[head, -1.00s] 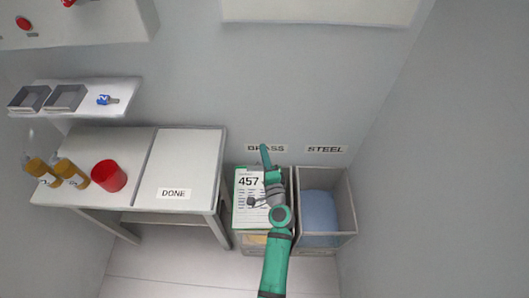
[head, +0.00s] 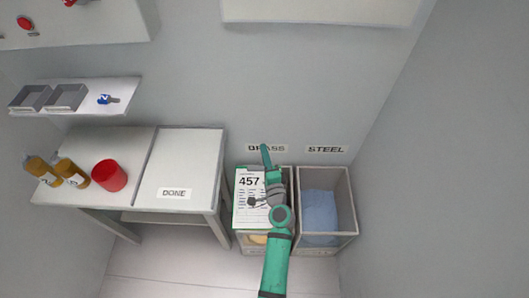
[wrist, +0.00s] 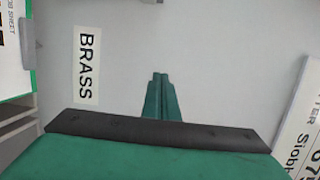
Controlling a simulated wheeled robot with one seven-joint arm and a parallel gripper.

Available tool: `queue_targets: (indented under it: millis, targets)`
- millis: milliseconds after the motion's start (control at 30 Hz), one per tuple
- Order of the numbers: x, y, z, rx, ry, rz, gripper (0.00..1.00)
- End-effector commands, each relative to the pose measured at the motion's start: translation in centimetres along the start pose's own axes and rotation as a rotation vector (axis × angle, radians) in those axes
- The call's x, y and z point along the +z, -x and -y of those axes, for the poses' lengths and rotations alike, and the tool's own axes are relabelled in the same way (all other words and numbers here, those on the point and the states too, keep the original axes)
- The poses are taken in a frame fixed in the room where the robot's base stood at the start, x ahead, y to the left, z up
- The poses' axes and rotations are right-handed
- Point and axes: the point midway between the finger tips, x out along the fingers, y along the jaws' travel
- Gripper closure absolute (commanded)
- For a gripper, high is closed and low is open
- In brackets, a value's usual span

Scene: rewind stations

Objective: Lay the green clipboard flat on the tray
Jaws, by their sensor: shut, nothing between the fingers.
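The green clipboard (head: 249,205) carries a white sheet marked 457. In the head view it stands at the brass bin, covering much of the bin's left part; I cannot tell what supports it. Its green edge also shows at the far left of the wrist view (wrist: 34,60). In the wrist view my gripper's fingers (wrist: 160,80) are together and empty. The white DONE surface (head: 186,150) on the table is bare; I cannot tell whether it is the tray.
The steel bin (head: 350,205) holds blue cloth and stands right of the brass bin (head: 289,185). A red cup (head: 109,176) and amber bottles (head: 73,173) stand on the table's left. A shelf (head: 118,98) holds grey trays (head: 68,96). A printed card (wrist: 300,125) shows at the wrist view's right.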

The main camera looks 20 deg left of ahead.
Motion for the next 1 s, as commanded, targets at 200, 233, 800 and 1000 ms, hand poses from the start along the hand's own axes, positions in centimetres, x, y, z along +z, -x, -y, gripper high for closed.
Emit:
queue_targets:
  millis: [200, 233, 800, 1000]
  targets:
    - [-0.3, 0.1, 0.0, 0.000, 0.000, -0.001, 1.00]
    - [-0.5, 0.1, 0.0, 0.000, -0.001, -0.001, 1.00]
    - [-3.3, 8.1, -0.1, 0.002, -0.001, 0.006, 1.00]
    - [-3.3, 10.5, -0.1, 0.001, -0.001, 0.007, 1.00]
